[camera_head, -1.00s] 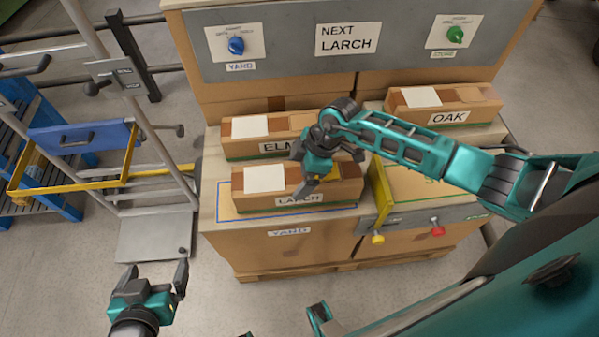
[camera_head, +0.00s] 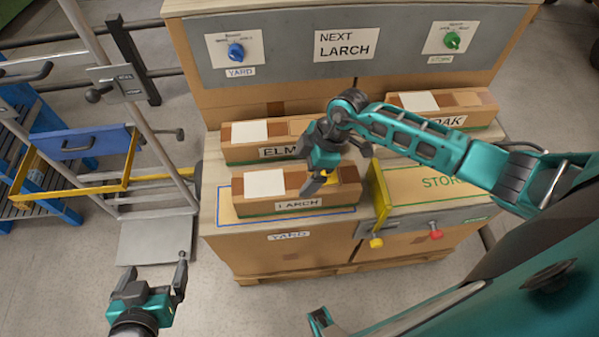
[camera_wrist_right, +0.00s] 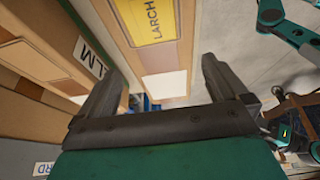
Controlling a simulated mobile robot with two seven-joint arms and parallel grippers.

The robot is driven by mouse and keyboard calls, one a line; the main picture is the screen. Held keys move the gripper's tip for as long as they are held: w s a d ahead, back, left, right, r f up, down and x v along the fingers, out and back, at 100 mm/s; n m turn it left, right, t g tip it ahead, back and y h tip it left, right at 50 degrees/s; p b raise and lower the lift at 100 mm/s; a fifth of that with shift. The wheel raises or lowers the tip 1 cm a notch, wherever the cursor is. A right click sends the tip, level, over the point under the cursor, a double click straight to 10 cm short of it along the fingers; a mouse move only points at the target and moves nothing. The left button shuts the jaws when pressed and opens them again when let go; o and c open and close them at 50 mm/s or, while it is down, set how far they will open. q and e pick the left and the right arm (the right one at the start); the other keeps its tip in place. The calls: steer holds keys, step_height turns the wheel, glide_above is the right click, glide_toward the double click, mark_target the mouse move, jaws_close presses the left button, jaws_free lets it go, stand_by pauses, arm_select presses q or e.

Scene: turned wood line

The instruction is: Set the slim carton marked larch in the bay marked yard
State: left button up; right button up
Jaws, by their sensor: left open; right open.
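The slim cardboard carton marked LARCH (camera_head: 245,202) lies flat on the bay marked YARD (camera_head: 227,212), within its blue outline. Its label faces front and a white patch is on top. In the right wrist view the LARCH carton (camera_wrist_right: 165,60) shows a yellow label and lies beyond the fingers. My right gripper (camera_head: 338,168) is open over the carton's right end, hiding part of it; its fingers appear clear of the carton. My left gripper (camera_head: 151,276) is open and empty, low at the left, in front of the bench.
The ELM carton (camera_head: 240,152) lies behind, the OAK carton (camera_head: 470,101) at the back right. A yellow divider (camera_head: 379,192) stands between YARD and the empty STORE bay (camera_head: 420,184). A sign (camera_head: 347,42) reads NEXT LARCH. A hand truck (camera_head: 155,240) stands at left.

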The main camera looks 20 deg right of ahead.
steer(key=w+p+v, duration=0.1)
steer(key=v, duration=0.7)
steer(key=s+a+r+t+y, duration=0.3)
steer(key=a+r+t+y, duration=0.55)
steer(key=a+y, duration=0.4)
steer(key=d+f+m+t+h, duration=0.4)
steer(key=d+m+t+h, duration=0.15)
steer(key=m+h, duration=0.4)
steer(key=s+d+f+m+g+h, duration=0.2)
steer(key=s+d+f+g+h, duration=0.2)
steer(key=s+f, duration=0.4)
step_height(320, 180, down, 3)
steer(key=shift+m+h, duration=0.35)
steer(key=shift+h, duration=0.25)
steer(key=shift+s, duration=0.1)
